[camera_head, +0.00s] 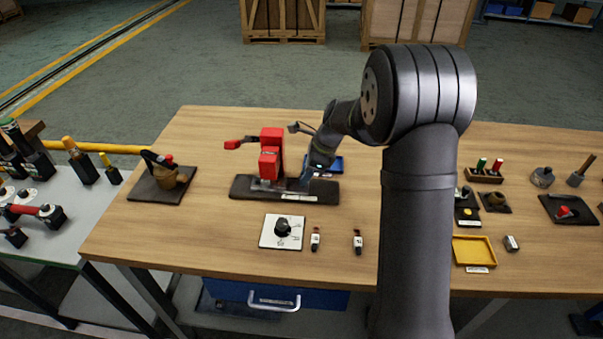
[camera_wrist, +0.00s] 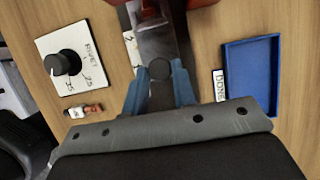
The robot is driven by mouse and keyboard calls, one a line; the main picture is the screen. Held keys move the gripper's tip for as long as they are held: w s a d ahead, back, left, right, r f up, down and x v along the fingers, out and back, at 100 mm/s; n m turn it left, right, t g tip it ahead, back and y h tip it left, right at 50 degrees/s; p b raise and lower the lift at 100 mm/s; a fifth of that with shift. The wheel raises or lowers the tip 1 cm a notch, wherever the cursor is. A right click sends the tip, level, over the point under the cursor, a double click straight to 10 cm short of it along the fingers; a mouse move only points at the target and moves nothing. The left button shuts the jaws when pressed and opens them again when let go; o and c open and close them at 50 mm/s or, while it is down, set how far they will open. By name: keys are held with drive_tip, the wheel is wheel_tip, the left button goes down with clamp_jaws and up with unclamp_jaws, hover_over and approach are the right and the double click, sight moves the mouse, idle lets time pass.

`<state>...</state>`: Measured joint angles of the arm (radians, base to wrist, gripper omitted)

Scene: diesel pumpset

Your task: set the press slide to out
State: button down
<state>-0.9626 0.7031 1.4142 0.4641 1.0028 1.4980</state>
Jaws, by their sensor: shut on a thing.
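The press is a red upright body (camera_head: 270,155) on a dark base plate (camera_head: 240,187) in the head view. In the wrist view, a dark round knob (camera_wrist: 159,69) sits on the grey slide (camera_wrist: 158,45) of the press. My gripper (camera_head: 305,182) is at the right part of the press base. In the wrist view, the two blue fingers of my gripper (camera_wrist: 159,86) stand on either side of the knob and are shut on it. My arm and gripper hide part of the slide in the head view.
A blue tray (camera_head: 336,163) lies behind my gripper. A yellow tray (camera_head: 473,251) and several fixtures are at the right.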

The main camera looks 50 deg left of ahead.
drive_tip(key=w+d, duration=0.6)
drive_tip(key=shift+w+d, duration=0.15)
drive_tip(key=shift+w, duration=0.05)
drive_tip(key=c, duration=1.3)
unclamp_jaws()
drive_tip(key=shift+w+d, duration=0.1)
drive_tip(key=shift+o, duration=0.7)
drive_tip(key=shift+r, duration=0.3)
drive_tip(key=v, duration=1.6)
drive_tip(key=shift+r, duration=0.35)
drive_tip(key=shift+f, duration=0.15)
